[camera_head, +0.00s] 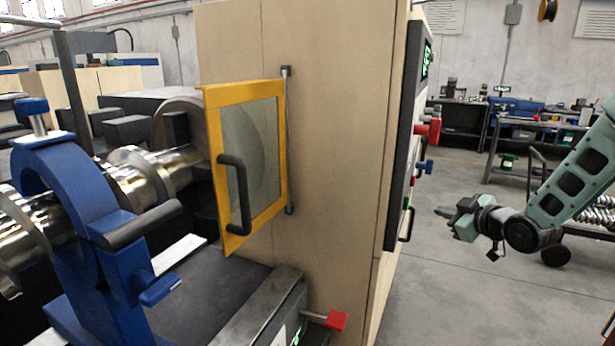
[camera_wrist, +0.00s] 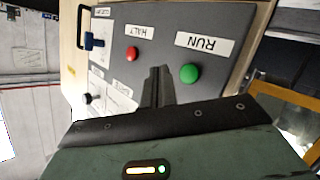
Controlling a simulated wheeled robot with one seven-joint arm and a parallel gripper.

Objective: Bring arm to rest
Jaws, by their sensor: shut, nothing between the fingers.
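My gripper (camera_head: 445,211) is at the right in the head view, on the end of my green arm, held in the air to the right of the machine's control panel (camera_head: 407,130). Its fingers are together and empty. In the wrist view, my gripper (camera_wrist: 160,72) points at the panel (camera_wrist: 215,25), between a red HALT button (camera_wrist: 132,53) and a green RUN button (camera_wrist: 189,73). The gap between fingertips and panel cannot be judged well there.
A yellow-framed door (camera_head: 245,165) with a black handle is on the machine's left face. A blue clamp (camera_head: 85,200) holds a shiny shaft (camera_head: 150,175). A red-ended lever (camera_head: 337,320) sticks out low. Floor (camera_head: 440,290) beneath my gripper is clear; a workbench (camera_head: 530,125) stands behind.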

